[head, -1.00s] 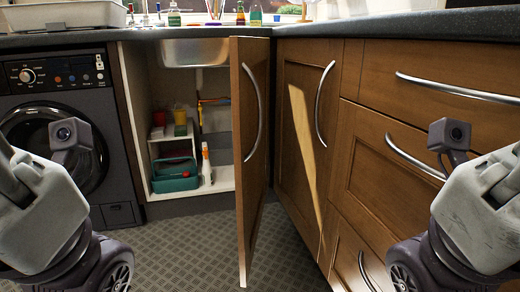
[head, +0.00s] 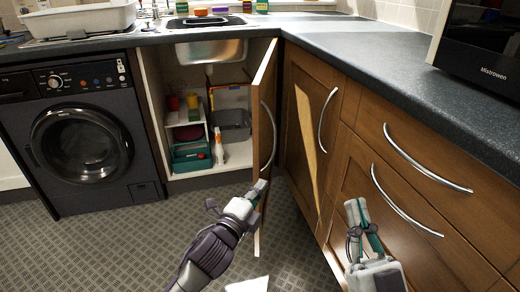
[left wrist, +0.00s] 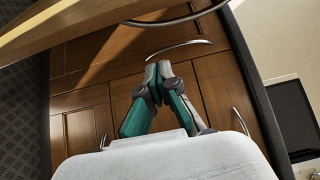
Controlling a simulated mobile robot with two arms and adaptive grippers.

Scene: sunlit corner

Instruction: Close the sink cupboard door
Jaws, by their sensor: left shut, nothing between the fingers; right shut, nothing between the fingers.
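The sink cupboard door (head: 263,90) is brown wood and stands wide open, seen nearly edge-on in the head view. Its curved metal handle (head: 270,140) is on the face turned right. The door also crosses the top left of the left wrist view (left wrist: 90,22), with a handle (left wrist: 182,16) at the top. My left gripper (head: 262,185) is shut and empty, its tips below the handle in the head view; I cannot tell whether they touch the door. The shut fingers also show in the left wrist view (left wrist: 158,68). My right gripper (head: 356,207) is shut and empty, before the right-hand drawers.
The open cupboard holds a teal caddy (head: 191,158), a white spray bottle (head: 218,146) and a white shelf (head: 184,125). A dark washing machine (head: 80,140) stands left. Drawers (head: 400,190) and a closed cupboard (head: 305,130) line the right. Patterned floor (head: 110,240) is clear at front left.

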